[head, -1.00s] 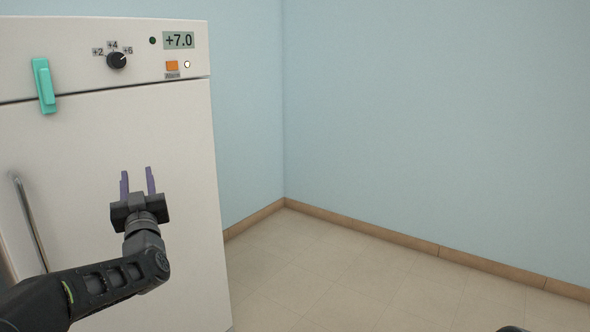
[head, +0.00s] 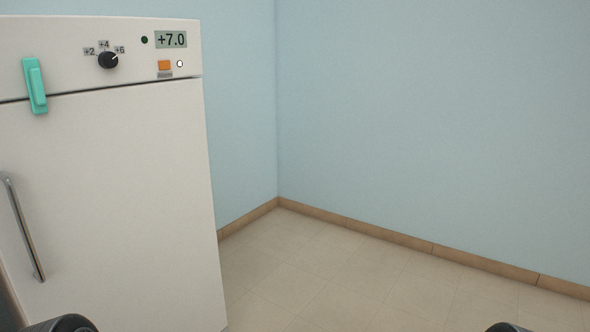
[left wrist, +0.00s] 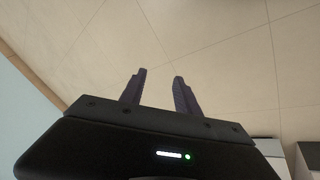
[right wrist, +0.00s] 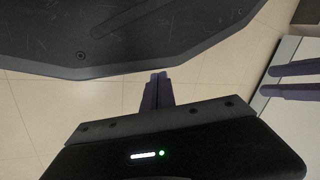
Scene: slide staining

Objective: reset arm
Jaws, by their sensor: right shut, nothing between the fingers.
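My left gripper (left wrist: 160,88) shows in the left wrist view with its two purple fingers apart and nothing between them, over the tiled floor. My right gripper (right wrist: 158,82) shows in the right wrist view with its purple fingers together and nothing held. Neither gripper shows in the head view; only dark rounded parts of my own arms show at its bottom edge.
A white fridge (head: 110,190) stands at the left of the head view, door shut, with a metal handle (head: 22,228), a teal latch (head: 35,86), a dial (head: 108,60) and a display (head: 171,40) reading +7.0. Blue walls meet behind. The tiled floor (head: 330,270) is clear.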

